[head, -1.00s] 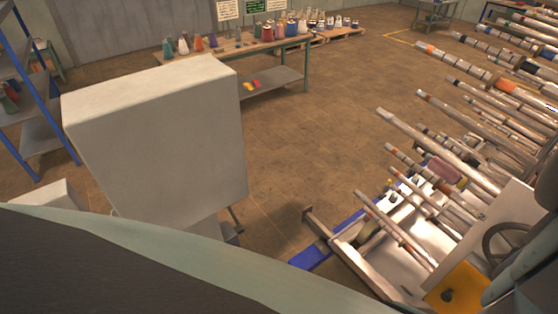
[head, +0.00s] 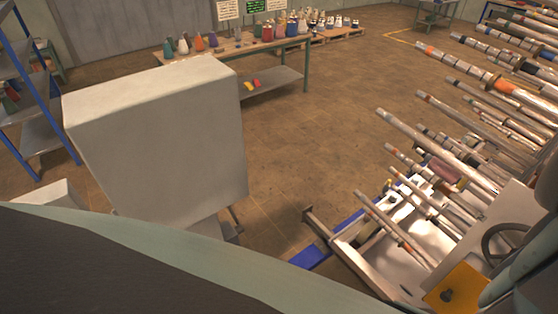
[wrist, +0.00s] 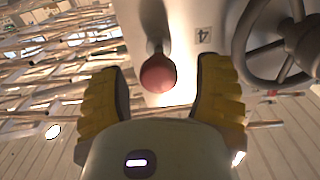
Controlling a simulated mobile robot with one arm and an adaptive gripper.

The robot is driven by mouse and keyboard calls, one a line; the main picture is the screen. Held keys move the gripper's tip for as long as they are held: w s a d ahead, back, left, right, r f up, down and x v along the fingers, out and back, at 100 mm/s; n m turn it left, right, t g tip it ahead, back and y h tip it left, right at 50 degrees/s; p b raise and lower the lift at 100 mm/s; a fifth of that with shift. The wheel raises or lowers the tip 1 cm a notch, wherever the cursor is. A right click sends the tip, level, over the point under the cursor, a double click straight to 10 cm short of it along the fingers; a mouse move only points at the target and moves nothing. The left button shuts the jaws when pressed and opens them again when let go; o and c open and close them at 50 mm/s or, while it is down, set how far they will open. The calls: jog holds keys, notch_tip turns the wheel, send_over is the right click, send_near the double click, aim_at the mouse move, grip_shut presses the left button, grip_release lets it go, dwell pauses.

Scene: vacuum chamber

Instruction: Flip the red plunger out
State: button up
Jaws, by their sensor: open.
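The red plunger (wrist: 158,74) shows in the wrist view as a round red knob on a short dark stem, set on a pale panel (wrist: 185,20). My gripper (wrist: 160,80) has its two yellow ribbed fingers apart, one on each side of the knob. The knob appears between the fingertips, with a visible gap on both sides. I cannot tell its exact depth relative to the fingertips. The plunger is not visible in the head view.
A handwheel (wrist: 280,40) sits just right of the gripper in the wrist view; it also shows in the head view (head: 506,246). Several striped rods (head: 440,140) project across the right side. A large pale box (head: 160,145) stands at left, with open floor (head: 310,130) between.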

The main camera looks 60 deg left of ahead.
jog(key=s, duration=1.2)
jog(key=shift+d, duration=0.25)
jog(key=shift+w, duration=0.1)
